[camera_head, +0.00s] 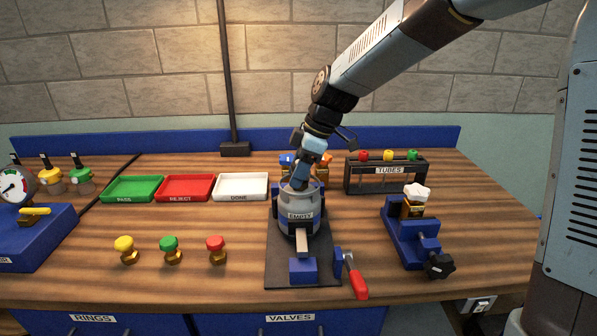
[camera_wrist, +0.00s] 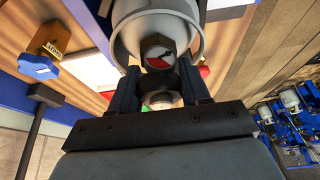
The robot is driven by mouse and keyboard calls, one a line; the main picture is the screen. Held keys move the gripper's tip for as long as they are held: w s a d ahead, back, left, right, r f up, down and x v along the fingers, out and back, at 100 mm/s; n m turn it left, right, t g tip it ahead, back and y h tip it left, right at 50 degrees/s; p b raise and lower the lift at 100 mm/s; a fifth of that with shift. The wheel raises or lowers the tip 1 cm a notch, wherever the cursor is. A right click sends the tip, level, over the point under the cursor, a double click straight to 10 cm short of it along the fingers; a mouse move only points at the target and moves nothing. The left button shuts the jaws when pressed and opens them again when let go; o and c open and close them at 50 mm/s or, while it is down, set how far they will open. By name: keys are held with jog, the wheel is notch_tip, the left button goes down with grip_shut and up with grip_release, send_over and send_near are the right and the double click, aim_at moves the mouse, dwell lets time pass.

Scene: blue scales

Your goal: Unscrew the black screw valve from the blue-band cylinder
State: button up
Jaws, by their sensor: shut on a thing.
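A grey cylinder (camera_head: 300,222) labelled EMPTY stands upright in a holder on a dark base plate (camera_head: 282,268). I cannot clearly make out a blue band on it. My gripper (camera_head: 301,180) reaches down to its top, inside the collar. In the wrist view my gripper (camera_wrist: 160,78) has its two dark fingers on either side of the black screw valve (camera_wrist: 160,82), shut on it. The valve is mostly hidden between the fingers. A small red and white gauge (camera_wrist: 158,52) sits beside it, within the grey collar (camera_wrist: 198,30).
A red-handled clamp (camera_head: 355,277) is right of the holder. Green (camera_head: 133,189), red (camera_head: 185,188) and white (camera_head: 240,187) trays lie left. A tube rack (camera_head: 388,175) and a blue vise (camera_head: 412,236) are right. Three coloured valves (camera_head: 169,250) stand front left.

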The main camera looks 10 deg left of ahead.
jog(key=n, duration=0.1)
jog(key=w+n+g, duration=0.1)
jog(key=n, duration=0.1)
jog(key=shift+d+r+n, duration=0.1)
jog(key=shift+n, duration=0.2)
jog(key=shift+o, duration=0.3)
jog(key=n+g+h, duration=0.1)
jog(key=n, duration=0.2)
jog(key=shift+s, duration=0.1)
jog(key=o, duration=1.2)
jog(key=shift+s, duration=0.1)
